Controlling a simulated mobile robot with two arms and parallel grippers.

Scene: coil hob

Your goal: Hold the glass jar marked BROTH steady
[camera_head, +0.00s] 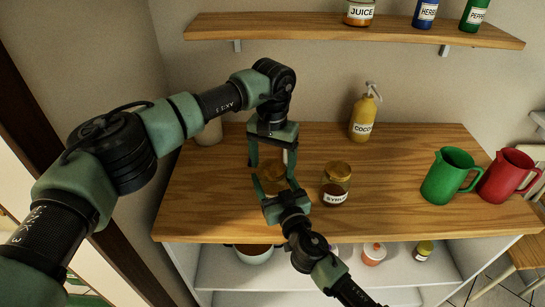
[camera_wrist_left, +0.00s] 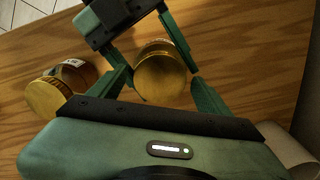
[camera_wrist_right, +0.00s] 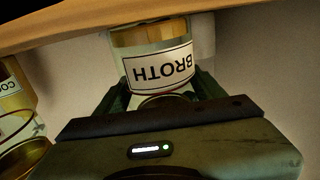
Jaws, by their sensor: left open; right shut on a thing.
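The glass jar marked BROTH (camera_wrist_right: 157,67) has a gold lid and a white label, which reads upside down in the right wrist view. In the head view the jar (camera_head: 274,178) stands on the wooden counter, partly hidden by my grippers. My right gripper (camera_head: 276,188) is shut on it from the front, a finger on each side. My left gripper (camera_head: 271,165) is open above and around the lid. In the left wrist view the lid (camera_wrist_left: 160,76) lies between the open left fingers, with visible gaps.
A gold-lidded SYRUP jar (camera_head: 336,186) stands close on the right. A yellow COCO bottle (camera_head: 363,117), green jug (camera_head: 449,177) and red jug (camera_head: 507,176) stand farther right. A wall shelf (camera_head: 350,30) hangs above. The counter's front right is clear.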

